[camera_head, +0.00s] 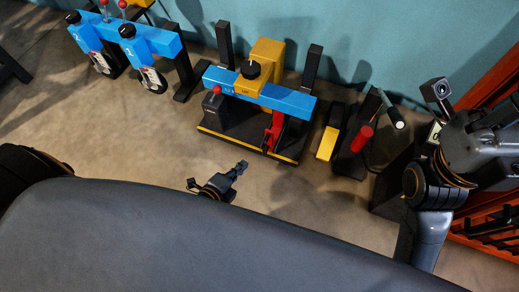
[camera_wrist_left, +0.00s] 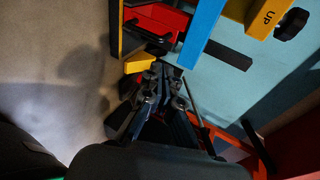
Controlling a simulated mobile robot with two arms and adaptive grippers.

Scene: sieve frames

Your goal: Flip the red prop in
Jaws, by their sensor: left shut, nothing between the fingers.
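The red prop (camera_head: 273,130) is a slanted red bar under the right part of the blue beam (camera_head: 285,99), inside a black-based frame with a yellow edge. A red part also shows at the top of the left wrist view (camera_wrist_left: 160,20), beside the blue beam; I cannot tell its exact angle there. My left gripper (camera_head: 241,167) is shut and empty above the floor in front of the frame, apart from the prop. Its shut fingers also show in the left wrist view (camera_wrist_left: 163,84). My right arm is at the right edge; its fingers do not show.
A yellow block with a black knob (camera_head: 250,70) sits on the beam between black posts. A similar blue unit (camera_head: 130,45) stands at the back left. A yellow-topped block (camera_head: 327,144) and a red cylinder (camera_head: 361,138) stand to the right.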

